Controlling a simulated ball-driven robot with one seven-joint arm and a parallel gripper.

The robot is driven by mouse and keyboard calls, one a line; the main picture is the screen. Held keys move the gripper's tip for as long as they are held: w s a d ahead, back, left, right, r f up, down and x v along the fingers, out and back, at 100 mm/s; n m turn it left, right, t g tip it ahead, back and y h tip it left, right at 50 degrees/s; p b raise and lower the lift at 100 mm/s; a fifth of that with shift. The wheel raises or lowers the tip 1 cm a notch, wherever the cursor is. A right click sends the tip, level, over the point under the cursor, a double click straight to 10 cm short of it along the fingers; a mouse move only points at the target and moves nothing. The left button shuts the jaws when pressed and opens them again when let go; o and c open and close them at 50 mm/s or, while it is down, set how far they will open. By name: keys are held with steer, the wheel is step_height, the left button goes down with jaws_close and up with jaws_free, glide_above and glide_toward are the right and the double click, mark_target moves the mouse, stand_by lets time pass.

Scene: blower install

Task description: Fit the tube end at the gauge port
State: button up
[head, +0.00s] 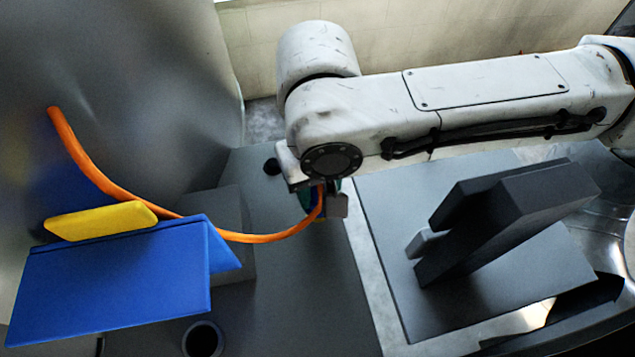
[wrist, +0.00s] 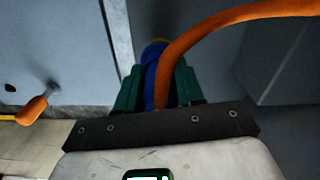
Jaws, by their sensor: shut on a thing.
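The orange tube (head: 265,238) runs from the upper left, passes behind the blue and yellow object, and curves up to my gripper (head: 322,203). In the wrist view, the green fingers of my gripper (wrist: 157,88) are shut on the blue tube end (wrist: 151,78), which shows a yellow tip (wrist: 153,48). The orange tube (wrist: 200,38) bends away to the upper right there. My gripper is above the right part of the grey surface, partly hidden under my arm. I cannot tell for certain which part is the gauge port.
A blue folded panel (head: 110,285) with a yellow bar (head: 100,220) stands at left. A dark upright block (head: 510,220) with a small grey stub (head: 422,243) stands on a dark board (head: 400,285) at right. A round dark opening (head: 203,339) is at the bottom. An orange-ended rod (wrist: 33,109) shows at wrist-view left.

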steer(key=shift+f+b, duration=0.6)
steer(key=shift+f, duration=0.7)
steer(key=o, duration=1.2)
steer(key=shift+o, duration=0.2)
step_height(320, 180, up, 11)
steer(key=shift+f, duration=0.1)
